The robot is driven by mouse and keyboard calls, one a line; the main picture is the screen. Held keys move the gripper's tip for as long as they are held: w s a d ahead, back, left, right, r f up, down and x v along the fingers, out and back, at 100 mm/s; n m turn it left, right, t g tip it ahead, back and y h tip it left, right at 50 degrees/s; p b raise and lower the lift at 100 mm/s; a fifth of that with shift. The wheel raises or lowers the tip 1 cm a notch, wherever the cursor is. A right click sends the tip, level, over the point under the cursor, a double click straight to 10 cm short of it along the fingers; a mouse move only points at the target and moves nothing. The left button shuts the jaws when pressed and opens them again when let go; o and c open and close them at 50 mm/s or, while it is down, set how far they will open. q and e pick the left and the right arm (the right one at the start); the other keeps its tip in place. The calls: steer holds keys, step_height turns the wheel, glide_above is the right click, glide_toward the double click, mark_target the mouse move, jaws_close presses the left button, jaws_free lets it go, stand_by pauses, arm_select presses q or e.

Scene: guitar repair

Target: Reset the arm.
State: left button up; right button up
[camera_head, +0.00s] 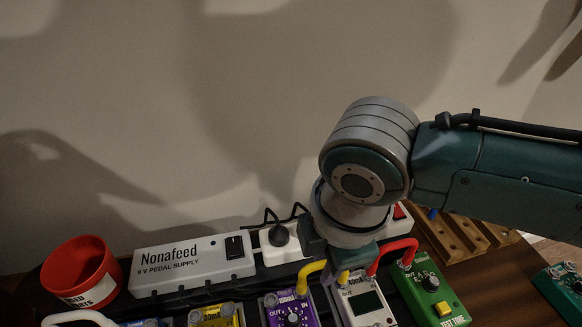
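A white pedal with a dark display (366,303), which looks like the tuner, sits on the dark pedalboard between a purple pedal (290,312) on its left and a green pedal (436,296) on its right. A short yellow cable (309,270) rises from the purple pedal's top edge towards the white pedal. My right gripper (337,278) points down over the white pedal's upper left corner, at the yellow cable. It hides the cable's middle, and its fingertips are too covered to tell whether they grip it. A red cable (393,246) arches between the white and green pedals. My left gripper is out of view.
A white power supply (190,264) and power strip (283,250) with a black plug stand behind the pedals. A red cup (84,274) is at the left. A wooden rack (462,236) and another green pedal (562,287) are at the right. A yellow pedal (217,315) stands left of the purple one.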

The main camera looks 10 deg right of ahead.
steer(key=o, duration=0.7)
step_height(320, 180, up, 8)
steer(key=p, duration=0.9)
stand_by(0.5)
